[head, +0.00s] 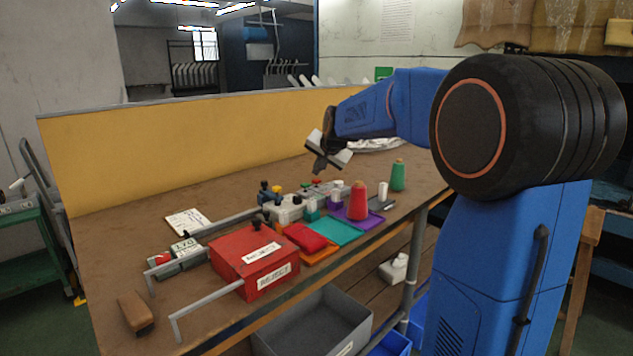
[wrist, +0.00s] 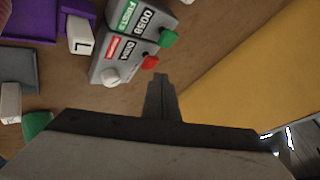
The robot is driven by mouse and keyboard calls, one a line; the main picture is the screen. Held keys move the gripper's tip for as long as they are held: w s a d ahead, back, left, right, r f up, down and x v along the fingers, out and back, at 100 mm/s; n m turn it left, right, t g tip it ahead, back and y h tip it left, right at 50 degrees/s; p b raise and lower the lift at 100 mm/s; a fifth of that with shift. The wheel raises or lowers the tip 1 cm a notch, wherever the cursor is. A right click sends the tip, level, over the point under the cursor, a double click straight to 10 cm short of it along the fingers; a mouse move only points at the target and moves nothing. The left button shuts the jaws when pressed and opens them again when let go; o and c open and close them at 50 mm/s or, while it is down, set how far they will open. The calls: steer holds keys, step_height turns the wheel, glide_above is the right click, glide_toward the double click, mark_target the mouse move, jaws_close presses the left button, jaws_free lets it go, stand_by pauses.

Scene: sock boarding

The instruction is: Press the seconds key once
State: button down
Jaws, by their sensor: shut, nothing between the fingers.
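A grey counter unit (wrist: 130,45) shows in the wrist view with two number windows. One has a green label reading FIRSTS and a green key (wrist: 168,38); the other has a red label, too small to read, and a red key (wrist: 150,62). A round white knob (wrist: 110,76) sits at its near end. My gripper (wrist: 160,77) is shut and empty, its tips just beside the red key in the picture; the height gap cannot be told there. In the head view my gripper (head: 319,169) hangs tilted above the small devices at the bench's back.
A red REJECT box (head: 250,262), a red cloth item (head: 305,237), a teal mat (head: 337,231), a red cone (head: 357,202) and a green cone (head: 398,176) stand on the bench. A yellow panel (head: 190,150) runs along the back.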

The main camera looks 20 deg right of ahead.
steer(key=shift+f, duration=0.2)
steer(key=shift+f, duration=0.2)
steer(key=shift+f, duration=0.7)
stand_by(1.0)
steer(key=shift+r, duration=1.1)
steer(key=shift+r, duration=2.5)
